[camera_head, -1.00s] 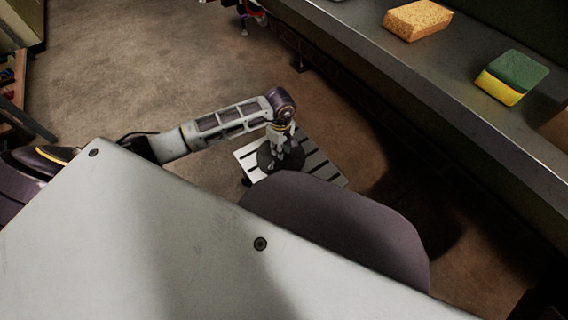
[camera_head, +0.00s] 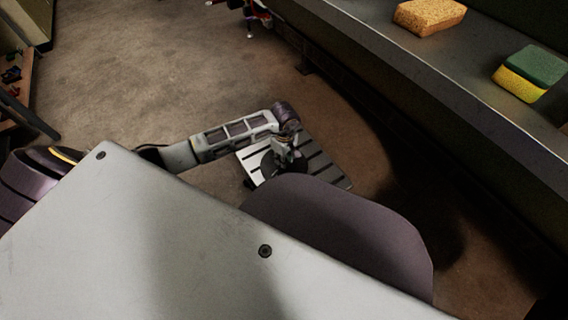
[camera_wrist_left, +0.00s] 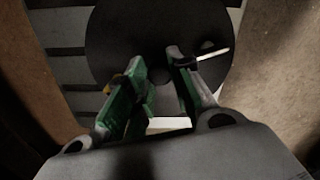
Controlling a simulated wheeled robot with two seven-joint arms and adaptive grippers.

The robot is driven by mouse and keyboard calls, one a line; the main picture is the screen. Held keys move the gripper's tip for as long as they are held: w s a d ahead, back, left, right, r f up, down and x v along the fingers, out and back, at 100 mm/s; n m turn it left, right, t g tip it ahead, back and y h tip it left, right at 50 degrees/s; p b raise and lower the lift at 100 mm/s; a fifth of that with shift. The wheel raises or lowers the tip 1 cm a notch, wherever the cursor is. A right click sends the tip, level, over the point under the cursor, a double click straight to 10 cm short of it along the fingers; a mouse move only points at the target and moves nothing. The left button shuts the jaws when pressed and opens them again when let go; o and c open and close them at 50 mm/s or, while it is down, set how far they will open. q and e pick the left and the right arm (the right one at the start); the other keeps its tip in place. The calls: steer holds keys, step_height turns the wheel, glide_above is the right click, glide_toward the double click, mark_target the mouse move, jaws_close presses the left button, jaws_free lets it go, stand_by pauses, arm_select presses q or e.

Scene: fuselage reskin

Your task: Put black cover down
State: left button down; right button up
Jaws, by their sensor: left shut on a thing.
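The black cover is a round dark disc (camera_head: 266,167) above or on a slotted metal plate (camera_head: 325,171) near the floor. In the left wrist view the cover (camera_wrist_left: 118,38) fills the upper middle, with the plate (camera_wrist_left: 57,22) behind it. My left gripper (camera_head: 286,152) is over the cover. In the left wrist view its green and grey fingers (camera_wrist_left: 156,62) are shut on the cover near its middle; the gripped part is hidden. I cannot tell whether the cover touches the plate. My right gripper is not in view.
A long grey shelf (camera_head: 400,62) runs along the right, with an orange sponge (camera_head: 429,16) and a green and yellow sponge (camera_head: 530,73) on it. Open floor (camera_head: 150,80) lies to the left and behind the plate. My own body hides the foreground.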

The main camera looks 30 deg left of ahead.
arm_select(q)
steer(key=shift+f+b, duration=0.55)
steer(key=shift+f, duration=1)
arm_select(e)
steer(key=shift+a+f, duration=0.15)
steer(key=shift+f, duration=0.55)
arm_select(q)
steer(key=c, duration=1.3)
jaws_free()
steer(key=shift+o, duration=0.2)
step_height(320, 180, up, 11)
steer(key=p, duration=0.4)
steer(key=shift+w, duration=0.1)
steer(key=shift+r, duration=0.5)
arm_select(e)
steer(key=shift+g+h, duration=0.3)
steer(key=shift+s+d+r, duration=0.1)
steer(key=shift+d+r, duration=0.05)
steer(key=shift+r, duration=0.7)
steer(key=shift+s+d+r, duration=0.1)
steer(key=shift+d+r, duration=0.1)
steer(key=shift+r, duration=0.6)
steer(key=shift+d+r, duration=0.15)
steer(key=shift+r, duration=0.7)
arm_select(q)
steer(key=shift+d, duration=0.1)
